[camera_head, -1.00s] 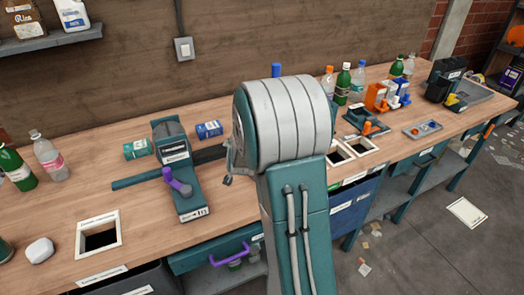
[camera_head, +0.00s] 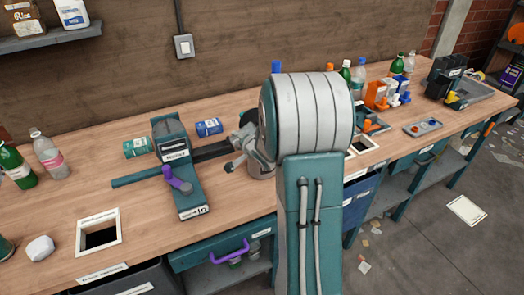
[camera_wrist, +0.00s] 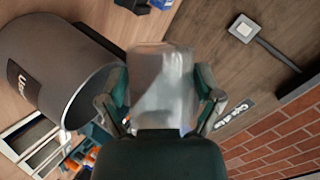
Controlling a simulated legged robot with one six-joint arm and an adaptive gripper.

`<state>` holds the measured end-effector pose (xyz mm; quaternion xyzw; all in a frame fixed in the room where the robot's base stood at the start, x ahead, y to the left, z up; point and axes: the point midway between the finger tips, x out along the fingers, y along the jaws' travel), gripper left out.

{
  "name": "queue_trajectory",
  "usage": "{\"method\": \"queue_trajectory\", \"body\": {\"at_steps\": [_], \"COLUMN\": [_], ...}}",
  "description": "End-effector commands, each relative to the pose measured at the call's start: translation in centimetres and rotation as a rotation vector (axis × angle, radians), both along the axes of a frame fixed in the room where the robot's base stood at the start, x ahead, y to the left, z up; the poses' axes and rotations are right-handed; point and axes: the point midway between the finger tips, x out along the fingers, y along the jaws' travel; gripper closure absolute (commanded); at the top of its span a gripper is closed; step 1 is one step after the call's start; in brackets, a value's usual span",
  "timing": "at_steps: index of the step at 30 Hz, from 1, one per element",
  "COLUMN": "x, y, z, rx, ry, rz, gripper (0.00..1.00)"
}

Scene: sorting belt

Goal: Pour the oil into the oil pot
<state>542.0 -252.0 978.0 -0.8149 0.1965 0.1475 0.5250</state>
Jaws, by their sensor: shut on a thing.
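A clear, see-through container (camera_wrist: 160,75) is held between the two green fingers of my gripper (camera_wrist: 164,95) in the wrist view. The liquid inside it cannot be made out. A large dark grey pot (camera_wrist: 75,85) with a black label stands to its left there, its open rim facing the container. Whether the container touches the rim cannot be told. In the head view the grey pot (camera_head: 262,172) shows partly behind my arm, on the bench.
Bottles (camera_head: 48,155) stand at far left, more at back right. Orange and blue holders (camera_head: 385,97) stand at right.

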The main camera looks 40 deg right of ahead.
Motion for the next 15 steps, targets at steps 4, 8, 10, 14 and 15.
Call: {"method": "queue_trajectory", "body": {"at_steps": [4, 8, 10, 14, 15], "x": [0.0, 0.0, 0.0, -0.02, -0.02], "y": [-0.07, -0.1, -0.1, -0.14, -0.15], "z": [0.22, 0.36, 0.44, 0.44, 0.4], "rx": [0.023, 0.037, 0.047, 0.072, 0.08], "ry": [-0.011, -0.02, -0.024, -0.033, -0.036], "rz": [-0.002, -0.004, -0.003, -0.005, -0.004], "gripper": [0.66, 0.66, 0.66, 0.66, 0.66]}}
